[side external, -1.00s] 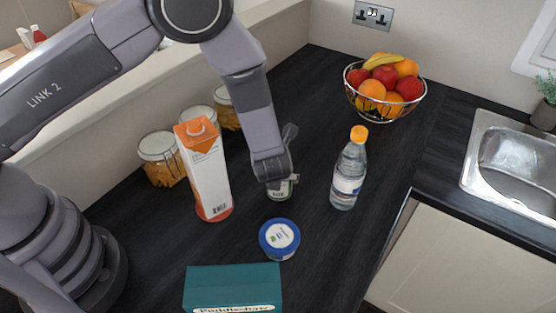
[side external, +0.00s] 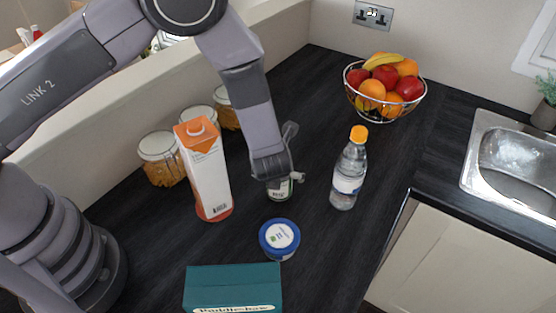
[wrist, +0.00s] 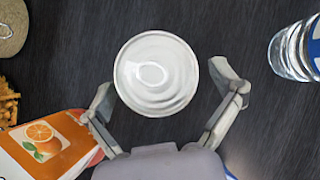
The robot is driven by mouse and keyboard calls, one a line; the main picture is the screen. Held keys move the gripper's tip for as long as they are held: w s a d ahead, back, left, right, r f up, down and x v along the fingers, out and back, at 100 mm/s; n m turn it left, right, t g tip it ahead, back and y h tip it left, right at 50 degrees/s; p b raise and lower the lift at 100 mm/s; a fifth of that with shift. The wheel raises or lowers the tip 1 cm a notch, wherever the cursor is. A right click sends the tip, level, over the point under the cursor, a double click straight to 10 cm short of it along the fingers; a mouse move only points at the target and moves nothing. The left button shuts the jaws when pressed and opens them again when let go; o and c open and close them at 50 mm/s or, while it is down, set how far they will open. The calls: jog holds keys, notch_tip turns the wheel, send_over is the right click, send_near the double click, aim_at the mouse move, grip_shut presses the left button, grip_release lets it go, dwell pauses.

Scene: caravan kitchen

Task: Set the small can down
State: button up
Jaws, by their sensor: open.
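The small can (side external: 280,190) stands upright on the dark worktop, partly hidden by my gripper in the side view. In the wrist view its round silver lid (wrist: 156,74) with a ring pull shows from above. My gripper (wrist: 166,90) is open, with one finger on each side of the can and a visible gap on both sides. In the side view my gripper (side external: 284,178) is over and around the can's top.
An orange and white carton (side external: 206,170) stands left of the can and a water bottle (side external: 348,172) right. A blue-lidded tub (side external: 279,239) and a teal box (side external: 233,289) are in front. Glass jars (side external: 160,160) line the back left. A fruit bowl (side external: 385,90) stands at the far right.

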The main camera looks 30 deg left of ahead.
jog(key=v, duration=1)
jog(key=shift+s+r, duration=0.25)
jog(key=shift+r, duration=0.1)
jog(key=s+a+r+n+g, duration=0.1)
jog(key=s+a+r+n, duration=0.2)
jog(key=a+r+n, duration=1.6)
jog(key=s+a+r+n+h, duration=0.1)
jog(key=s+r+n, duration=0.3)
jog(key=s, duration=0.5)
jog(key=s+a+r+n+h, duration=0.2)
jog(key=s+a+r+n, duration=0.1)
jog(key=s+r+n, duration=0.2)
jog(key=s+n, duration=0.2)
jog(key=s, duration=0.2)
jog(key=shift+a+n+t, duration=0.3)
jog(key=shift+a+t, duration=0.05)
jog(key=shift+t, duration=0.05)
